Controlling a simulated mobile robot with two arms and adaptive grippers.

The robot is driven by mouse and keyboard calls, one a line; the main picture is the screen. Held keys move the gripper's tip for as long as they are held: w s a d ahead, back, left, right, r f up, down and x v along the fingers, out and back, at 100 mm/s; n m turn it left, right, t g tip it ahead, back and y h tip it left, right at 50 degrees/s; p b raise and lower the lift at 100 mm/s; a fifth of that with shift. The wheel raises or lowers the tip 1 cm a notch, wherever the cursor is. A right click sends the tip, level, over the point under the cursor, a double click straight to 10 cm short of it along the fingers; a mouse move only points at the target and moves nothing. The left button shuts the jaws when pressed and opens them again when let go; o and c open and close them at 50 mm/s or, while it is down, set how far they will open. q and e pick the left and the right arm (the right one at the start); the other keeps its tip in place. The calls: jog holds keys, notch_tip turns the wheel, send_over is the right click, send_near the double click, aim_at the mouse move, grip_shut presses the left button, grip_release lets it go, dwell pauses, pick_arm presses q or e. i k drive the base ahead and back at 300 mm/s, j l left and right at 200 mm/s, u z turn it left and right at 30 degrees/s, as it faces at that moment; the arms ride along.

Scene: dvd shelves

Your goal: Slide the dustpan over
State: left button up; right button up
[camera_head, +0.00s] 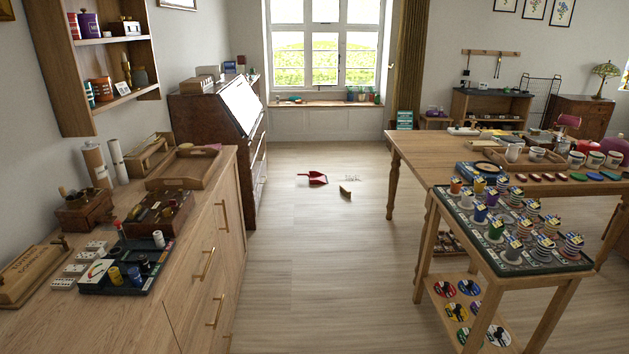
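A red dustpan (314,178) lies on the wooden floor in the middle distance, between the left-hand furniture and the right-hand tables. A small tan brush or block (345,191) is on the floor to its right and slightly nearer. Small dark bits (352,178) are scattered on the floor just right of the dustpan. Neither of my grippers shows in the head view.
A wooden cabinet (190,262) with trays and game pieces runs along the left. A dark bureau (243,148) stands beyond it. A wooden table (413,160) and a smaller loaded stand (420,262) fill the right. The floor (325,270) between them is clear up to the dustpan.

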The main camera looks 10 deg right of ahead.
aim_at(316, 178)
jog(key=z, duration=0.2)
jog(key=i, duration=7.25)
jog(key=i+l+u, duration=0.1)
jog(key=i+u, duration=0.15)
jog(key=i, duration=0.25)
jog(key=i+l+u, duration=0.3)
jog(key=i, duration=0.25)
jog(key=j, duration=0.1)
